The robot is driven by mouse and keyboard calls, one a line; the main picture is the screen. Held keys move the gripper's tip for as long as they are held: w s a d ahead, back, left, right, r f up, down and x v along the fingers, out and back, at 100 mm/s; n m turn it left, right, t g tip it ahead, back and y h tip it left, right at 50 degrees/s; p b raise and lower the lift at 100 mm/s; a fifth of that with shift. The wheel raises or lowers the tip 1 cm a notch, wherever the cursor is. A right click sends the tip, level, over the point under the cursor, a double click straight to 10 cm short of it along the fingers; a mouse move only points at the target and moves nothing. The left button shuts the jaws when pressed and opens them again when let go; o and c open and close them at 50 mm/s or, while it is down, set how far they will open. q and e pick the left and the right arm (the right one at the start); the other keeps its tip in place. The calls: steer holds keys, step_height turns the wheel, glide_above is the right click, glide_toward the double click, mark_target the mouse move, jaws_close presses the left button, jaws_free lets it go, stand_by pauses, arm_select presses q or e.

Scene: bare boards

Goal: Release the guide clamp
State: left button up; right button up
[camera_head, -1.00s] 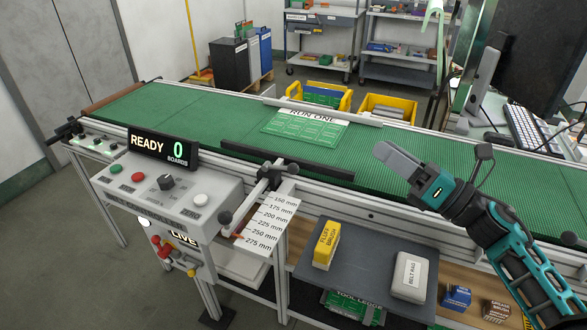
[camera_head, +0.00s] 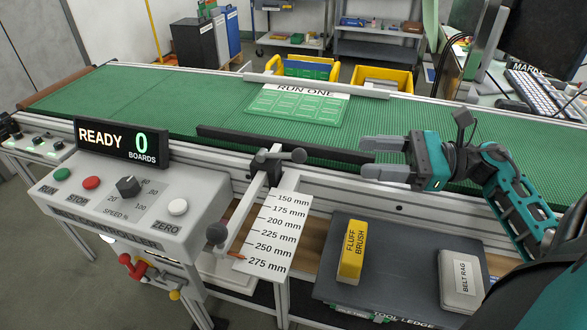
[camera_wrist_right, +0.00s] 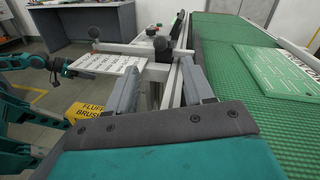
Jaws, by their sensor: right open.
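The guide clamp (camera_head: 268,160) is a dark block with a ball-ended handle (camera_head: 298,155) at the belt's near edge, above the millimetre scale plate (camera_head: 270,232). The handle points right. The clamp also shows in the right wrist view (camera_wrist_right: 162,48), ahead of my fingers. The black guide rail (camera_head: 225,133) lies along the belt beside it. My right gripper (camera_head: 368,157) is open and empty, right of the handle and apart from it; its fingers (camera_wrist_right: 158,72) point towards the clamp. My left gripper (camera_wrist_right: 62,68) shows small in the right wrist view; its jaws are unclear.
The control box (camera_head: 130,200) with buttons and a READY 0 display (camera_head: 122,141) stands left of the scale. A grey shelf (camera_head: 400,258) below holds the yellow fluff brush (camera_head: 352,252) and belt rag (camera_head: 461,280). A green RUN ONE board (camera_head: 297,104) lies on the belt.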

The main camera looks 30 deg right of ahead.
mark_target(300, 156)
steer(key=shift+w+f, duration=0.1)
steer(key=shift+f, duration=0.35)
steer(key=p+x, duration=0.1)
steer(key=x, duration=1.2)
steer(key=shift+p, duration=0.3)
jaws_close()
steer(key=shift+r, duration=0.1)
